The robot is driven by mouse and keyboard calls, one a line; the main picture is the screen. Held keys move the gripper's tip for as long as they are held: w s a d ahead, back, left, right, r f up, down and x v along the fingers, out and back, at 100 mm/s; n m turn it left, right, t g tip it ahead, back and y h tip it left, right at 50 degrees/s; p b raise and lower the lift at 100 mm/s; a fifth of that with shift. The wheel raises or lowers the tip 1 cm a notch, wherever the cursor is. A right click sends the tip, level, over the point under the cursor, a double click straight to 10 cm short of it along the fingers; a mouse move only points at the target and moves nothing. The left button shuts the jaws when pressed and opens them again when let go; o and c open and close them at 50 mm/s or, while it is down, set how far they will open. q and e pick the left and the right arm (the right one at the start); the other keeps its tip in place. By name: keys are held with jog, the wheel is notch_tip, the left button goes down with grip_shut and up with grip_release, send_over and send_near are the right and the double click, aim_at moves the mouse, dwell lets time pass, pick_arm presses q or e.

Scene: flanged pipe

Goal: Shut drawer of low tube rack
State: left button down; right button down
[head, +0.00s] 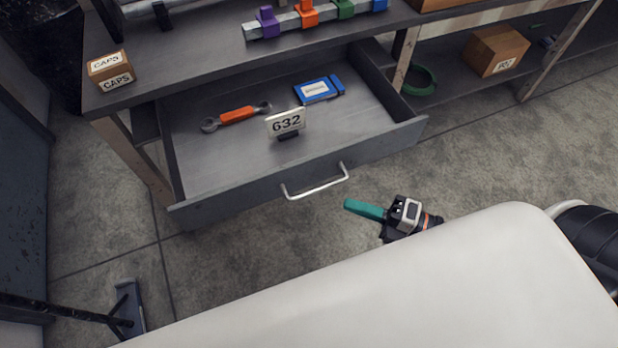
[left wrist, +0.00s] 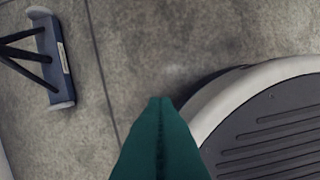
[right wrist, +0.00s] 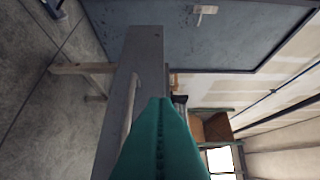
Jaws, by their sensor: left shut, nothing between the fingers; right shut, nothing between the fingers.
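The drawer (head: 225,177) of the low dark-topped rack (head: 190,62) stands pulled out. Its grey front carries a pale bar handle (head: 316,188). Inside lie an orange-handled wrench (head: 238,115), a blue box (head: 318,89) and an upright 632 sign (head: 286,122). My right gripper (head: 350,205), with teal fingers, is shut and empty, just in front of the drawer, right of the handle. In the right wrist view its shut fingers (right wrist: 160,102) point along the drawer front (right wrist: 145,45); contact cannot be told. My left gripper (left wrist: 155,101) is shut and empty above the floor, outside the head view.
A caps box (head: 110,70) and a rail with coloured clamps (head: 308,15) sit on the rack top. A cardboard box (head: 496,50) and a green ring (head: 420,80) are on the lower shelf at right. A dark stand foot (head: 130,309) is on the floor at lower left.

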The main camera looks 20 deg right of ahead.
aim_at(290, 170)
jog(key=x, duration=0.9)
jog(key=shift+d+r, duration=0.1)
jog(key=w, duration=0.2)
jog(key=shift+w, duration=0.3)
jog(key=shift+w+d, duration=0.1)
jog(key=shift+w, duration=0.45)
pick_arm(q)
jog(key=shift+s+f, duration=0.25)
jog(key=shift+f, duration=0.15)
jog(key=shift+s, duration=0.1)
